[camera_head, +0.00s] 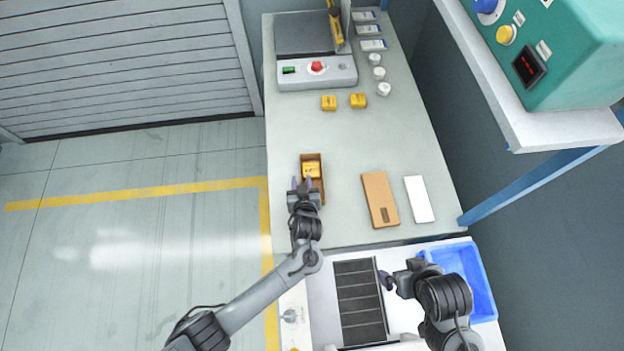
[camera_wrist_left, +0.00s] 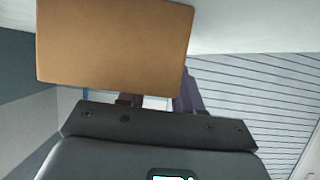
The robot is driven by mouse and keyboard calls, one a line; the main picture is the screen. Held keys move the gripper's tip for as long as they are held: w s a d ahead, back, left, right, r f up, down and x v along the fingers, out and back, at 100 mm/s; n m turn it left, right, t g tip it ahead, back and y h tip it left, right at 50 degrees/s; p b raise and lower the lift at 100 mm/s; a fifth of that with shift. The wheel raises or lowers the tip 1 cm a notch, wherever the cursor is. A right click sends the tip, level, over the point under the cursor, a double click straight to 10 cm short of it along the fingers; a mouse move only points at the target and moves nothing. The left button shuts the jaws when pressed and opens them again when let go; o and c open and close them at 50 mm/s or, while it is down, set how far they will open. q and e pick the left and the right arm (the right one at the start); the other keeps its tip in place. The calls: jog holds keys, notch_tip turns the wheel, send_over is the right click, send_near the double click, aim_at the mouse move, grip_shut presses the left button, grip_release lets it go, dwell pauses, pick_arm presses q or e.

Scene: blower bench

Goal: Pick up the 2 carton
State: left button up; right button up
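A small open brown carton (camera_head: 322,189) is on the bench in the head view, with a yellow block (camera_head: 311,169) inside its far part. My left gripper (camera_head: 302,183) is at the carton's near left side, its purple fingertips apart. In the left wrist view a brown carton face (camera_wrist_left: 115,45) fills the upper left and covers the fingertips. One purple finger (camera_wrist_left: 188,92) shows beside its right edge. Whether the fingers press on the carton is hidden. My right gripper (camera_head: 387,281) is over the lower work surface, away from the carton; its finger gap is unclear.
A flat brown piece (camera_head: 380,198) and a white piece (camera_head: 419,199) lie right of the carton. Two yellow blocks (camera_head: 329,103) (camera_head: 358,100), white round pieces (camera_head: 384,89) and a scale-like device (camera_head: 317,72) are farther back. A blue bin (camera_head: 478,275) and dark slotted tray (camera_head: 359,301) are near.

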pick_arm(q)
grip_shut()
jog(key=shift+r, duration=0.2)
dwell(0.3)
